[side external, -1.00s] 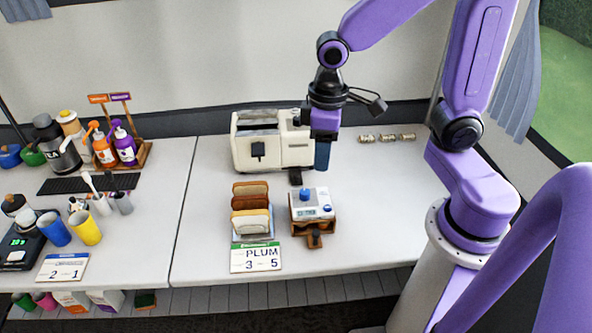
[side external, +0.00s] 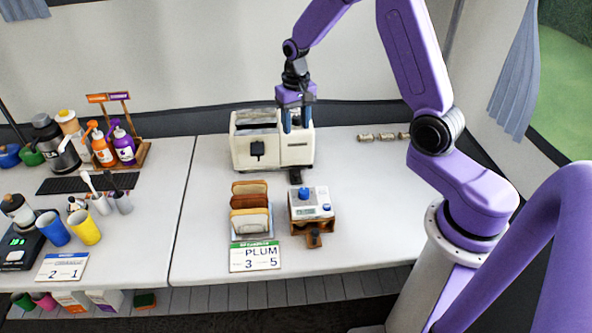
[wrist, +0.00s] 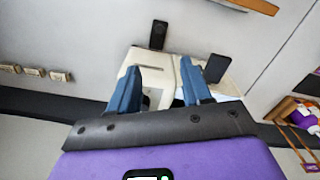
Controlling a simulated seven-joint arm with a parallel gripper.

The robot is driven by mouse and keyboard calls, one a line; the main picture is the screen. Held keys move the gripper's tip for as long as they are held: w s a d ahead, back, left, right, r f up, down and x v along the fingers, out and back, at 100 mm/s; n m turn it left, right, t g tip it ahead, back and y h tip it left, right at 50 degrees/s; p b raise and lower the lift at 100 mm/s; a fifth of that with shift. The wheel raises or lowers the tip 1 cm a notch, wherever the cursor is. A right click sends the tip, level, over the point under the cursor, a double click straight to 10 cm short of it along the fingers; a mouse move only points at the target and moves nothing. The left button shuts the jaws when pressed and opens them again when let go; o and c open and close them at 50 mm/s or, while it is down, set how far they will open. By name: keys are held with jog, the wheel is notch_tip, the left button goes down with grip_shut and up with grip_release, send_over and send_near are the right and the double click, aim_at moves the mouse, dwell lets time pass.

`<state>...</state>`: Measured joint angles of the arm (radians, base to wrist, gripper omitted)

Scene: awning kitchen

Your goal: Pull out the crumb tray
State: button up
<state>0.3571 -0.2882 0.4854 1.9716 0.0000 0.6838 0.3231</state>
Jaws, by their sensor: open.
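The cream toaster (side external: 270,153) stands at the back of the right table; its pale body (wrist: 157,68) also shows in the wrist view. A dark tab (side external: 295,176) sticks out low at its front right and looks like the crumb tray handle; it appears as a black block (wrist: 159,35) in the wrist view. The tray itself is hidden. A black lever (side external: 257,148) is on the toaster's front face. My gripper (side external: 297,128) is open and empty, pointing down over the toaster's right end. Its blue fingers (wrist: 158,63) are spread, with toaster body visible between them.
A rack of bread slices (side external: 251,210) and a small white device on a wooden stand (side external: 311,206) stand in front of the toaster. Several small cylinders (side external: 383,137) lie at the back right. The table between them and the stand is clear.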

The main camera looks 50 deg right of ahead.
aim_at(296, 173)
notch_tip(296, 173, down, 17)
jog(key=shift+f, duration=0.2)
dwell(0.5)
